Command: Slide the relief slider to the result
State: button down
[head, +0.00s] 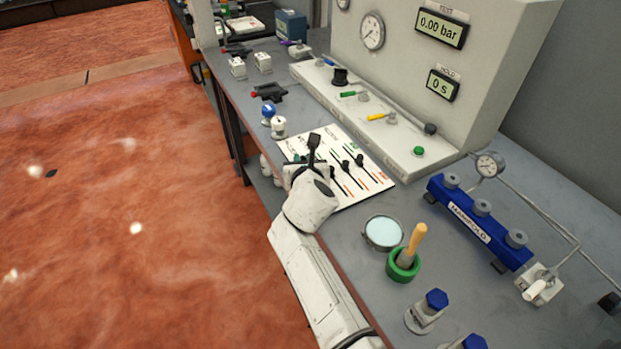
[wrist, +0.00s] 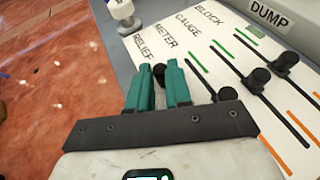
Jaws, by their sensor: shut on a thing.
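The white slider panel (head: 378,172) lies on the bench, and its labels BLOCK, GAUGE, METER and RELIEF show in the wrist view (wrist: 232,30). My gripper (head: 300,165) is over its near left side. In the wrist view the green fingers of my gripper (wrist: 158,82) are shut on a black knob, the relief slider (wrist: 158,71), beside the RELIEF label. The relief slot is hidden by my gripper. Three other black knobs (wrist: 257,80) sit partway along their slots. The slots have green marks towards the label end and orange marks at the other end.
A white console (head: 400,137) with levers and a green button runs behind the panel. A round glass dish (head: 384,231) and a green ring with a wooden-handled tool (head: 403,264) stand to the right. A blue manifold (head: 478,222) is further right. Blue and white knobs (head: 268,112) stand left.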

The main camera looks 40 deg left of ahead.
jog(key=shift+w+a, duration=0.1)
jog(key=shift+a, duration=0.1)
jog(key=shift+r, duration=0.1)
jog(key=c, duration=1)
grip_release()
jog(key=shift+a, duration=0.1)
jog(key=shift+c, duration=0.2)
jog(key=shift+s+d+r+p, duration=0.25)
jog(key=shift+s+d+p, duration=0.1)
jog(key=shift+d+p, duration=0.15)
jog(key=shift+p+v, duration=1.05)
jog(key=shift+v, duration=3.6)
jog(key=shift+s, duration=0.1)
